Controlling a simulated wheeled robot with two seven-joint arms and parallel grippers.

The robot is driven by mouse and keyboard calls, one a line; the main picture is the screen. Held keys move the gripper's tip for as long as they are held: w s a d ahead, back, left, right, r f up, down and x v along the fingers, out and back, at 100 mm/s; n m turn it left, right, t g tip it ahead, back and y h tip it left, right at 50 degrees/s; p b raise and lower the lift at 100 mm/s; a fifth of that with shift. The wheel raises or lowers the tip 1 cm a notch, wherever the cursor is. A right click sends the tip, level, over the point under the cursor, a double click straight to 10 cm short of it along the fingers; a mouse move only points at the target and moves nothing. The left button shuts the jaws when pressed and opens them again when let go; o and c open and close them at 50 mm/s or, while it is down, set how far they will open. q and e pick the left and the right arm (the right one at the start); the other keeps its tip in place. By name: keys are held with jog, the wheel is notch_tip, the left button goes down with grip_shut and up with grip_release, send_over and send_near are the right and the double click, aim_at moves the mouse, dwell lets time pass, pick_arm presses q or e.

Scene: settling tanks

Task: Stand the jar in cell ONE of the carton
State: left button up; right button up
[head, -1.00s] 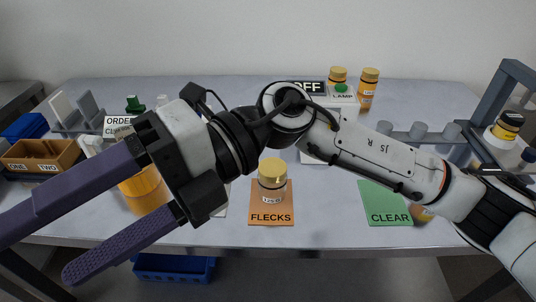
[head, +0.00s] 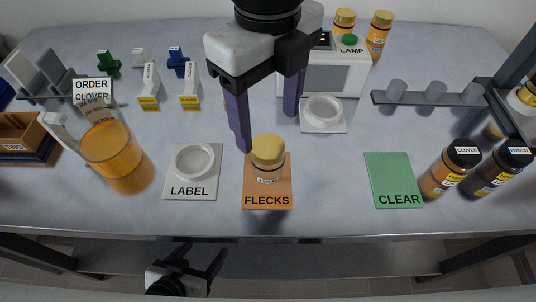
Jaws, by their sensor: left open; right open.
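A honey-coloured jar (head: 268,160) with a gold lid stands upright on the orange FLECKS mat (head: 267,203). My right gripper (head: 267,132) points down, open and empty, its fingers just behind the jar's lid in the picture; I cannot tell whether they touch. The brown carton (head: 20,133) is cut off at the left edge; its TWO label shows, and cell ONE is out of view. Black-lidded jars marked CLOVER (head: 449,172) and FOREST (head: 497,172) stand at the right. My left gripper (head: 203,250) is open and empty, low in front of the table edge.
A jug of amber liquid (head: 118,160) stands between the carton and the white LABEL plate (head: 190,187). The green CLEAR mat (head: 393,180) is bare. The LAMP box (head: 337,75) and two gold-lidded jars (head: 379,35) are at the back. An ORDER CLOVER card (head: 91,90) stands at left.

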aim_at(268, 145)
jog(key=shift+w+f+p, duration=0.2)
jog(key=shift+f+p, duration=0.25)
jog(key=shift+f, duration=2.3)
grip_shut()
